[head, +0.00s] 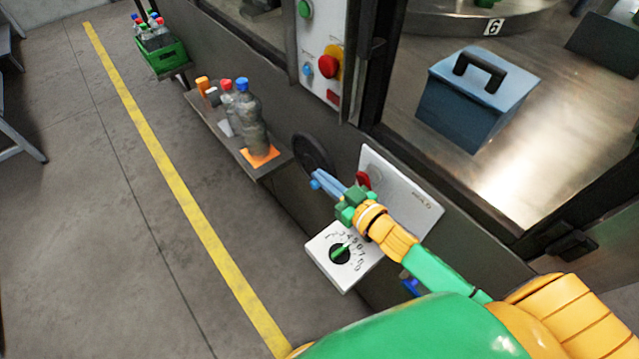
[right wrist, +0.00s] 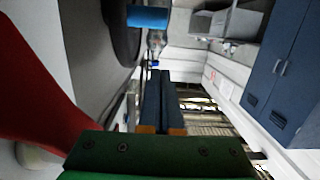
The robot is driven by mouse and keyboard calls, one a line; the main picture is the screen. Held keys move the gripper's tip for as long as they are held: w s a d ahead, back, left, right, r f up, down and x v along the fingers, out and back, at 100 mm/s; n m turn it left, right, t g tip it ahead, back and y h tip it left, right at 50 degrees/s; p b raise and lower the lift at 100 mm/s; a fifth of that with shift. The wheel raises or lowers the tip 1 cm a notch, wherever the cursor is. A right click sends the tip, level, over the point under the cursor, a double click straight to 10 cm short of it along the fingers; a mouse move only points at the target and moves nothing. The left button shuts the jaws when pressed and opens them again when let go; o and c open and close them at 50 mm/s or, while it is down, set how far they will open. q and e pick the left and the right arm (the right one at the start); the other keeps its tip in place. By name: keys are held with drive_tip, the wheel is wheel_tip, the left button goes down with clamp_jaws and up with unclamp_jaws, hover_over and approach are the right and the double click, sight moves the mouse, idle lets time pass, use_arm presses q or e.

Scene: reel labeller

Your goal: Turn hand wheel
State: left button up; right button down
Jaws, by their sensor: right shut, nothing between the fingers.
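The hand wheel (head: 310,152) is a dark round wheel on the front of the machine, left of the white panel. In the right wrist view the hand wheel (right wrist: 124,30) shows at the top with a blue handle (right wrist: 148,17) sticking out from it. My right gripper (head: 327,184) is shut and empty, its fingers pointing at the lower edge of the wheel. In the right wrist view the gripper (right wrist: 160,75) shows its two fingers together, below the handle and apart from it in the picture. My left gripper is not in view.
A white panel (head: 410,200) with a red lever (head: 362,180) sits beside my right gripper. A numbered dial box (head: 325,262) is below it. A shelf (head: 205,115) with bottles (head: 250,120) stands left of the wheel.

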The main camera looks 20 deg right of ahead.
drive_tip(key=shift+w+a+f+b, duration=0.15)
drive_tip(key=shift+f+b, duration=0.1)
drive_tip(key=shift+f, duration=0.4)
drive_tip(key=shift+w+f+b, duration=0.2)
drive_tip(key=shift+f, duration=0.5)
drive_tip(key=shift+w+a+f+b, duration=0.15)
drive_tip(key=shift+f+b, duration=0.1)
drive_tip(key=shift+f, duration=0.4)
drive_tip(key=shift+d, duration=0.1)
